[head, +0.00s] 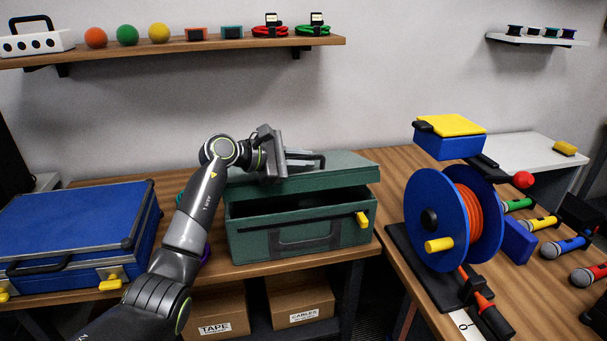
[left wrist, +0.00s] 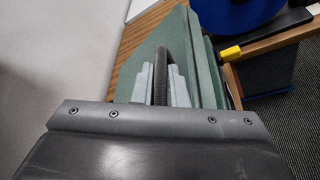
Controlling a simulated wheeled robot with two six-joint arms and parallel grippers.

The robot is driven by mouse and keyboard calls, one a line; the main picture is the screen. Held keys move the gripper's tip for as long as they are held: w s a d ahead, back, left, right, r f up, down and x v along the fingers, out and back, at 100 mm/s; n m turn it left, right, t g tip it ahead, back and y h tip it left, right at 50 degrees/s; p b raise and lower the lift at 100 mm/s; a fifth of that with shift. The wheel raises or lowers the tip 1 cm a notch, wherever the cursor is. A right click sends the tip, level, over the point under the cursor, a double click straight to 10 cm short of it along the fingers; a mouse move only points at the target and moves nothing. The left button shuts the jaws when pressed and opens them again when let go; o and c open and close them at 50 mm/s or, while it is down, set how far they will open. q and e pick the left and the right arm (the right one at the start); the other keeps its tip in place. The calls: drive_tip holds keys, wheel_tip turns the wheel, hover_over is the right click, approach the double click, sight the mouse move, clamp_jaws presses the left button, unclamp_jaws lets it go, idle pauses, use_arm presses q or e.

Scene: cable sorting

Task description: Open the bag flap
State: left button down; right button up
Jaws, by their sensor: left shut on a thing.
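The green bag (head: 340,236) stands on the wooden table, its front towards me. Its flap (head: 345,170) is tilted up, with a dark gap between it and the bag's body along the front. A black handle (head: 318,157) sits on top of the flap. My left gripper (head: 290,158) is at this handle and shut on it. In the left wrist view the handle (left wrist: 168,72) runs in between pale gripper parts, with the green flap (left wrist: 207,70) behind. The fingertips are partly hidden by the gripper's body. My right gripper is not in view.
A blue case (head: 75,228) lies left of the bag. A blue cable reel (head: 420,205) with orange cable stands to the right, beside several microphones. A shelf (head: 200,46) with balls and coiled cables hangs above the bag. Cardboard boxes (head: 222,310) sit below the table.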

use_arm(q)
drive_tip(key=shift+n+g, duration=0.6)
drive_tip(key=shift+n, duration=0.2)
drive_tip(key=w+r, duration=0.1)
drive_tip(key=r, duration=0.1)
drive_tip(key=w+a+r, duration=0.1)
drive_tip(key=r, duration=0.1)
drive_tip(key=shift+w, duration=0.4)
drive_tip(key=shift+w+a+r+b, duration=0.15)
drive_tip(key=shift+w+r+b, duration=0.05)
drive_tip(key=shift+w+r, duration=0.3)
drive_tip(key=shift+w+a+r+b, duration=0.15)
drive_tip(key=shift+w+r, duration=0.3)
drive_tip(key=shift+r, duration=0.05)
drive_tip(key=c, duration=1.7)
unclamp_jaws()
drive_tip(key=b+v, duration=0.3)
drive_tip(key=v, duration=1.4)
drive_tip(key=shift+s+a, duration=0.15)
